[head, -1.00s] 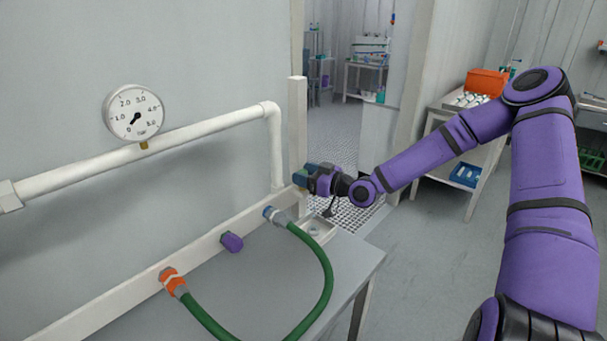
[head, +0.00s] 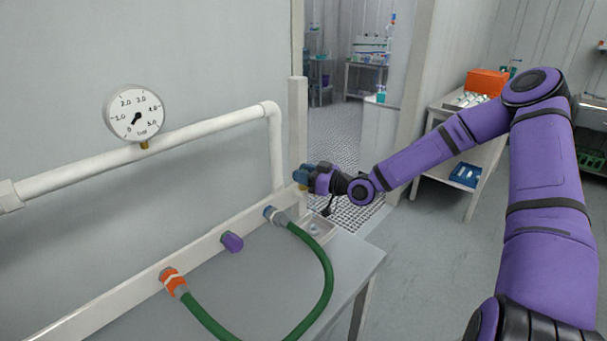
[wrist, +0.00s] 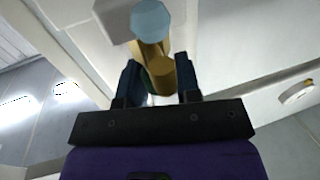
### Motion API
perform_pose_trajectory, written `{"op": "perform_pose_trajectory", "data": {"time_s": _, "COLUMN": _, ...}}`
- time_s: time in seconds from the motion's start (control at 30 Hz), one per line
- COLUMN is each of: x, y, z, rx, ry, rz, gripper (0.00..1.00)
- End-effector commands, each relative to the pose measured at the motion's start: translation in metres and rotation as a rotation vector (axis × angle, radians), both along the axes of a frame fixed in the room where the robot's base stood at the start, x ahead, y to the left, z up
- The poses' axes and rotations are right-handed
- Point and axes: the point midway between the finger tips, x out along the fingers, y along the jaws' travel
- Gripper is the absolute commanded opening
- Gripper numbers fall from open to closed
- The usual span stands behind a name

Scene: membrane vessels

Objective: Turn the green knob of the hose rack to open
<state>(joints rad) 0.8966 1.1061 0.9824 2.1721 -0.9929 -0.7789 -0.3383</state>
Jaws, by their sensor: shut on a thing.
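My gripper (head: 304,176) is at the far right end of the white hose rack (head: 205,249), beside the white post. In the wrist view my gripper (wrist: 157,66) has its two dark blue fingers on either side of a brass valve part (wrist: 161,70). A sliver of the green knob (wrist: 147,79) shows between the fingers, mostly hidden behind the brass. The fingers are shut on the knob. In the head view the fingers hide the knob, and a bit of brass (head: 301,187) shows just below them. A pale blue coupling end (wrist: 151,20) lies beyond the fingers in the wrist view.
A pressure gauge (head: 134,113) stands on the white pipe (head: 200,132). The white post (head: 298,130) is close to my gripper.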

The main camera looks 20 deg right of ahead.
Motion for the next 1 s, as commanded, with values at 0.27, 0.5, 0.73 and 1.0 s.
{"op": "perform_pose_trajectory", "data": {"time_s": 0.27, "x": 0.001, "y": -0.0015, "z": 0.0, "rx": -0.002, "ry": -0.002, "rz": 0.134, "gripper": 0.08}}
{"op": "perform_pose_trajectory", "data": {"time_s": 0.5, "x": 0.0018, "y": -0.0011, "z": 0.0002, "rx": -0.004, "ry": -0.003, "rz": 0.297, "gripper": 0.08}}
{"op": "perform_pose_trajectory", "data": {"time_s": 0.73, "x": 0.0019, "y": -0.0001, "z": 0.0004, "rx": -0.006, "ry": -0.003, "rz": 0.463, "gripper": 0.08}}
{"op": "perform_pose_trajectory", "data": {"time_s": 1.0, "x": 0.0025, "y": -0.0003, "z": 0.0004, "rx": -0.007, "ry": -0.001, "rz": 0.675, "gripper": 0.08}}
